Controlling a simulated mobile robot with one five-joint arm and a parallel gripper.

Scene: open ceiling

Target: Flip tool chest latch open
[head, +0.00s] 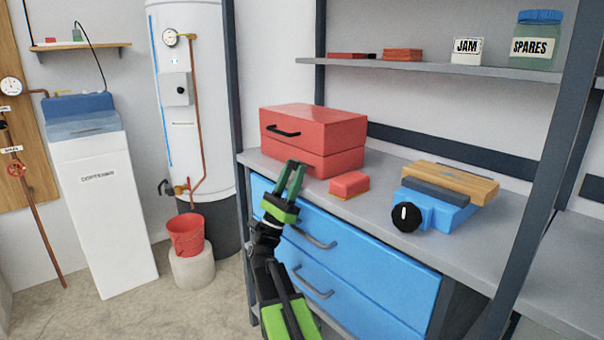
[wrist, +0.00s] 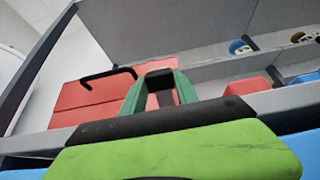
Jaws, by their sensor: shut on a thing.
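The tool chest (head: 325,122) is a red box with a black handle (head: 283,131) on its front; it stands on the grey bench and looks closed. It also fills the left of the wrist view, with the handle (wrist: 108,76) left of the fingers. My gripper (head: 296,166) has its green fingers at the chest's front, right of and below the handle. In the wrist view, the fingers are shut on a small dark piece, the latch (wrist: 160,73), at the chest front. The fingers hide much of the latch, so its exact angle is unclear.
A small red block (head: 349,185) lies on the bench right of the chest. A blue vise-like tool (head: 437,208) with a black knob and a wooden board stands further right. Blue drawers (head: 345,245) with handles lie below. A dark post (head: 236,100) stands at left.

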